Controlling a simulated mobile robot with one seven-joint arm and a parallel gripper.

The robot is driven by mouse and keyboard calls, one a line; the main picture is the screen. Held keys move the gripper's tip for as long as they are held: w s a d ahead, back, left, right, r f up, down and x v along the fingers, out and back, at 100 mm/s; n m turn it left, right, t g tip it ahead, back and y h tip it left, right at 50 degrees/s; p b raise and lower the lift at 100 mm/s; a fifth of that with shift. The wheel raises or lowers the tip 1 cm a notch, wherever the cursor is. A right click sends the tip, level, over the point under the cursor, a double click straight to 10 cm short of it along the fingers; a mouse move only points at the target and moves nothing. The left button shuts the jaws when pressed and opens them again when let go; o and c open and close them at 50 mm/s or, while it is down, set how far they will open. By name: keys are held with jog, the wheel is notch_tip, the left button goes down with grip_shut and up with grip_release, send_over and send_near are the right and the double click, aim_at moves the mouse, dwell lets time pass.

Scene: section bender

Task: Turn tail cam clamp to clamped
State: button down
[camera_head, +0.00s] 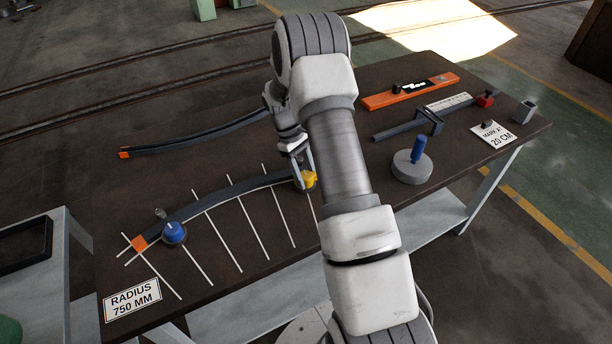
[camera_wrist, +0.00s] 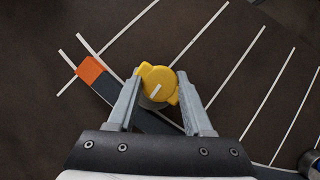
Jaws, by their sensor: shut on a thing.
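A yellow cam clamp knob (camera_wrist: 158,82) with a short pale pointer mark sits over a dark curved bar (camera_wrist: 112,92) near the bar's orange end (camera_wrist: 91,69). Which clamp is the tail one is not labelled in the frames.
A blue knob (camera_head: 174,233) stands near the bar's other orange end. White strips cross under the bar. A second curved bar (camera_head: 200,133) lies behind. An orange tool (camera_head: 410,92), a grey disc with a blue handle (camera_head: 411,169) and a slide gauge (camera_head: 430,116) lie right of my arm.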

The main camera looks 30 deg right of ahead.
jog(key=shift+m, duration=0.5)
jog(key=shift+y, duration=0.3)
jog(key=shift+c, duration=1.5)
grip_release()
jog(key=shift+r, duration=0.1)
jog(key=v, duration=1.7)
jog(key=shift+w, duration=0.3)
jog(key=shift+a, duration=0.1)
